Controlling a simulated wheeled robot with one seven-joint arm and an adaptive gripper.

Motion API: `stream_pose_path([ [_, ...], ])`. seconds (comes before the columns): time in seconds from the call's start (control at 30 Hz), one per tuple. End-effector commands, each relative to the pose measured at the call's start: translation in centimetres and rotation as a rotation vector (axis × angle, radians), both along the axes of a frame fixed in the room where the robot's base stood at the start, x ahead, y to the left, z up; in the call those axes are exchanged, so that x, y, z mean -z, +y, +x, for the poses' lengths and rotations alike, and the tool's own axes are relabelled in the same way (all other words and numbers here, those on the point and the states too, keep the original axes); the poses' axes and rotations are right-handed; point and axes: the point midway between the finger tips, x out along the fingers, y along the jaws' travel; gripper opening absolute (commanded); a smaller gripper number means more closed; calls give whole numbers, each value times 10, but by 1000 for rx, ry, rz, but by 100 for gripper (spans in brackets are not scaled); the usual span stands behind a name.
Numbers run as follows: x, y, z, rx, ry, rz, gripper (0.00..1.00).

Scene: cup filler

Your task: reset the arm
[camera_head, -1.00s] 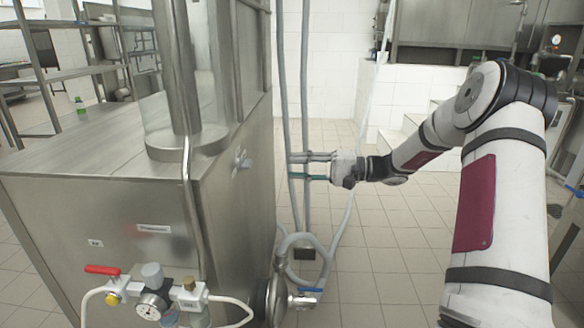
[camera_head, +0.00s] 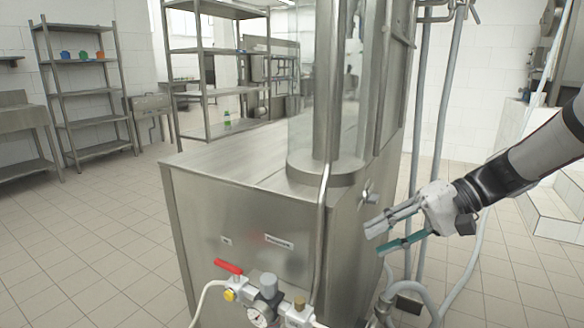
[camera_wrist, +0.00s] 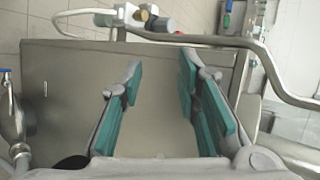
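My gripper (camera_head: 388,233) is at the right of the head view, beside the right side of the steel cup filler machine (camera_head: 235,205). Its two teal-padded fingers are spread apart with nothing between them; the wrist view shows the open gap (camera_wrist: 158,95) with the machine's bare steel surface beyond it. My arm reaches in from the right edge of the head view. I cannot tell whether the fingers touch the machine.
Grey hoses (camera_head: 441,110) hang beside my gripper. A small green bottle (camera_head: 227,120) stands behind. Shelves (camera_head: 90,95) with coloured items stand at the left. The left floor is clear.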

Motion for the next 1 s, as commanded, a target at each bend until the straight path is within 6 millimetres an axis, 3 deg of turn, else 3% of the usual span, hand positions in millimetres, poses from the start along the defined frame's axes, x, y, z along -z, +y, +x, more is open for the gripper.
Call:
stream_pose_path([
  [0.1,-7,23,-46,-74,36,-149,30],
  [0.27,-12,38,-107,-140,70,-343,30],
  [0.6,-10,29,-227,-191,53,-715,30],
  [0.8,-2,10,-274,-180,7,-867,30],
  [1.0,7,-8,-302,-163,-40,-958,30],
])
